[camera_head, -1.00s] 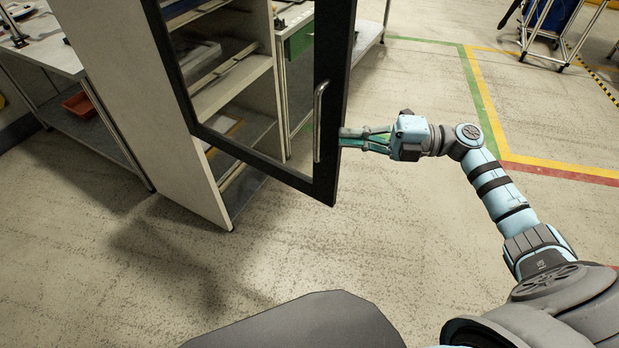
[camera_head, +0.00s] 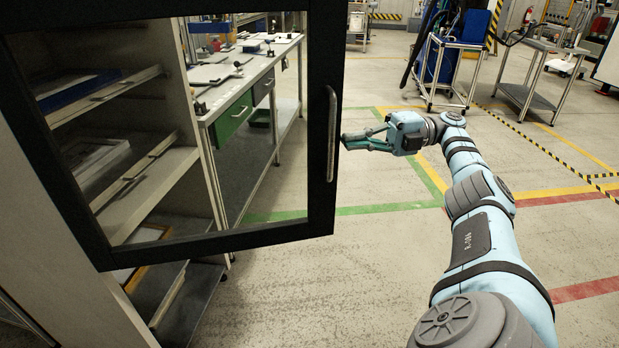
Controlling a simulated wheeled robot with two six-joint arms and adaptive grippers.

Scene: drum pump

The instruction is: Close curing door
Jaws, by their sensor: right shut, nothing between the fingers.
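The curing door (camera_head: 318,200) is a black-framed glass door with a metal bar handle (camera_head: 331,134) near its right edge. It stands open, swung out in front of the pale cabinet (camera_head: 60,262), whose shelves show through the glass. My right gripper (camera_head: 346,141) is shut and empty. Its fingertips are at the door's right edge, just right of the handle; I cannot tell whether they touch the frame. My left gripper is out of view.
A workbench (camera_head: 285,52) with green and grey drawers stands behind the door. A trolley (camera_head: 455,45) with a blue container and a small metal table (camera_head: 530,95) stand farther back. The floor right of the door is mostly clear.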

